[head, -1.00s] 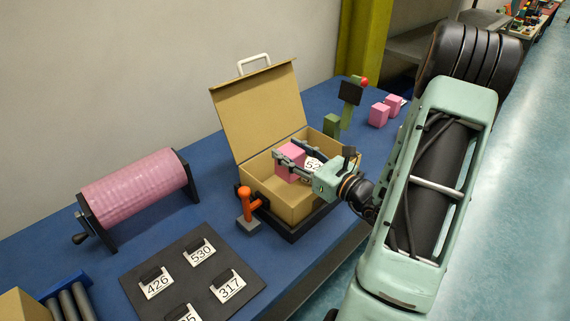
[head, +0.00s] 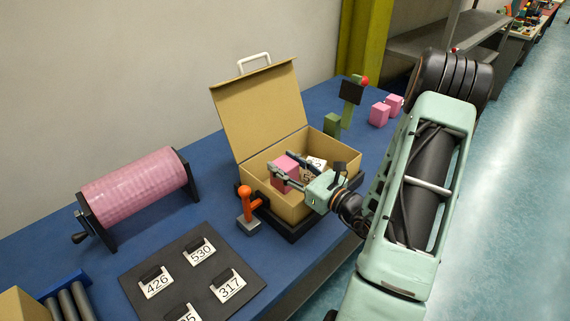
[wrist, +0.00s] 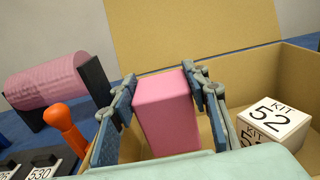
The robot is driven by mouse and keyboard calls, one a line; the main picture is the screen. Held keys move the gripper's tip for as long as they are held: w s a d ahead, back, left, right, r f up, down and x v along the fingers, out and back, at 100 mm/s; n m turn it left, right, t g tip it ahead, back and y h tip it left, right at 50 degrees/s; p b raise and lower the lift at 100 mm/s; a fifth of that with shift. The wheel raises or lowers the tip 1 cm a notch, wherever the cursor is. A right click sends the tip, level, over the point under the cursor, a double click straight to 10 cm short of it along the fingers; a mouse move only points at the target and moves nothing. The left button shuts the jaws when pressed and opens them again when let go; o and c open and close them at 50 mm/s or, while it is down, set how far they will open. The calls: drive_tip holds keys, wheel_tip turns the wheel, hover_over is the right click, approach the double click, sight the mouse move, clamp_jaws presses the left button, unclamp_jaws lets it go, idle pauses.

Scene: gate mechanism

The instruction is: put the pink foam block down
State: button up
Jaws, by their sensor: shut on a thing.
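The pink foam block (head: 285,172) is between the fingers of my gripper (head: 280,164), which is shut on it. In the wrist view the block (wrist: 165,112) stands about upright, with a finger on each side. It is inside the open cardboard box (head: 262,178), over its left part. I cannot tell whether its base touches the box floor. A white block marked KIT 52 (wrist: 274,120) is in the box to the right of the pink block, apart from it.
The box lid (head: 255,108) stands open at the back. An orange-knobbed lever (head: 245,203) is at the box's left front. A pink roller (head: 135,190) and a dark mat with number tags (head: 190,280) lie to the left. Two pink blocks (head: 379,114) sit at the back right.

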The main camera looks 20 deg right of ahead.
drive_tip(key=shift+s+f+b, duration=0.2)
drive_tip(key=shift+f+b, duration=0.1)
drive_tip(key=shift+f, duration=0.3)
drive_tip(key=o, duration=0.9)
drive_tip(key=shift+s+a+f, duration=0.1)
drive_tip(key=shift+f, duration=0.05)
drive_tip(key=shift+r, duration=0.3)
drive_tip(key=v, duration=0.3)
drive_tip(key=r+v, duration=0.1)
drive_tip(key=v, duration=0.7)
drive_tip(key=shift+s+d+r, duration=0.15)
drive_tip(key=shift+s+d, duration=0.05)
drive_tip(key=shift+d, duration=0.05)
